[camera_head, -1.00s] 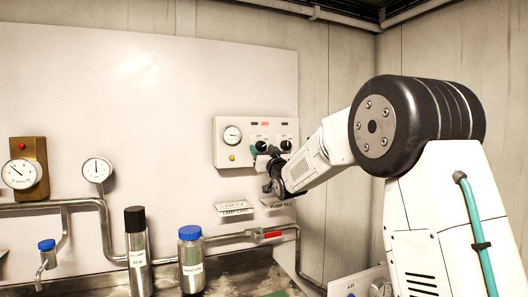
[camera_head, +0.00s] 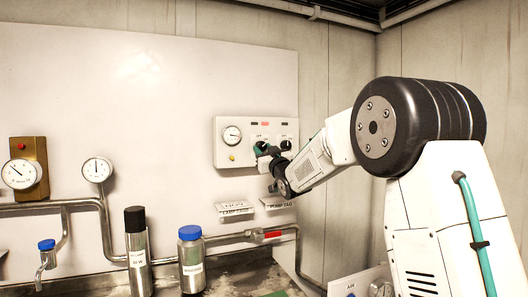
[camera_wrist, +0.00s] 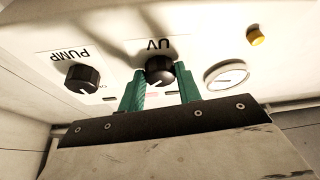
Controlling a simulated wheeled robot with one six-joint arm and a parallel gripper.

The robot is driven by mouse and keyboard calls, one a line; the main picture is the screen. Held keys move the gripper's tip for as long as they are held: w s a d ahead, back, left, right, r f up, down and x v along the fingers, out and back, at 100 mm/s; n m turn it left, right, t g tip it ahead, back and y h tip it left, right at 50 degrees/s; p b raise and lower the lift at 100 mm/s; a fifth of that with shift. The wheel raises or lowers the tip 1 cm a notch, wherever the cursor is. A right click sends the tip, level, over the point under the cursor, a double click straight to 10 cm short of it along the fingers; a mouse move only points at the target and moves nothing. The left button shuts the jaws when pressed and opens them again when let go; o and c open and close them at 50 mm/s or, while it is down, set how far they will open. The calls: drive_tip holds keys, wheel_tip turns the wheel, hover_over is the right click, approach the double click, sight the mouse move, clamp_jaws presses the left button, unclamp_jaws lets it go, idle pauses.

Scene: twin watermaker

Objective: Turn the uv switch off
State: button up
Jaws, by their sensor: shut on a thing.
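The UV switch is a black round knob (camera_wrist: 160,72) under the label "UV" on the white control panel; it shows upside down in the wrist view. My gripper (camera_wrist: 160,84) has its two green fingers on either side of this knob, shut on it. In the head view my gripper (camera_head: 268,152) is at the panel (camera_head: 228,153), over the left of its two knobs, and mostly hides it. The knob's white pointer mark shows between the fingers in the wrist view.
The black pump knob (camera_wrist: 82,78) sits beside the UV knob, close to one finger. Two tags (camera_head: 235,209) hang below the panel. Bottles (camera_head: 191,262) and pipes stand lower left.

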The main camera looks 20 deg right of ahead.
drive_tip(key=n+y, duration=0.1)
drive_tip(key=n, duration=0.1)
drive_tip(key=n+g+y, duration=0.1)
drive_tip(key=n, duration=0.2)
drive_tip(key=n+y, duration=0.1)
drive_tip(key=n, duration=0.1)
drive_tip(key=shift+d+r+n+y, duration=0.1)
drive_tip(key=shift+d+n+y, duration=0.2)
drive_tip(key=shift+n, duration=0.1)
drive_tip(key=shift+d+r+n+g+y, duration=0.1)
drive_tip(key=shift+n+g+y, duration=0.45)
drive_tip(key=shift+n, duration=0.85)
drive_tip(key=shift+n+g+y, duration=0.35)
drive_tip(key=shift+n+g, duration=0.3)
drive_tip(key=shift+n, duration=0.75)
drive_tip(key=o, duration=1)
drive_tip(key=v, duration=0.8)
drive_tip(key=shift+w, duration=0.1)
